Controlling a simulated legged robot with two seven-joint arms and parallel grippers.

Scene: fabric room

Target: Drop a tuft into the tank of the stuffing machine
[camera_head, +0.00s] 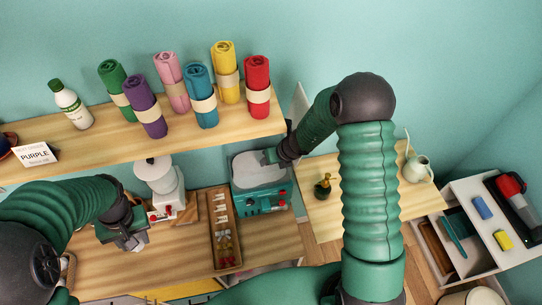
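The teal machine (262,199), which looks like the stuffing machine, stands on the lower table against the wall. Its pale grey-white tank top (250,172) faces up, and I cannot tell what is inside. My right gripper (268,158) is over the back right part of the tank, small and partly merged with its pale top. I cannot see whether it holds a tuft. My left gripper (130,241) hangs over the table at the left, pointing down, with nothing visible in it. I cannot make out a separate tuft anywhere.
A shelf (232,119) above holds several coloured fabric rolls, a bottle (71,104) and a "PURPLE" card (36,154). A white machine (160,184) and a wooden tray (224,244) are left of the teal machine. A side table (322,222) holds a watering can (416,168).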

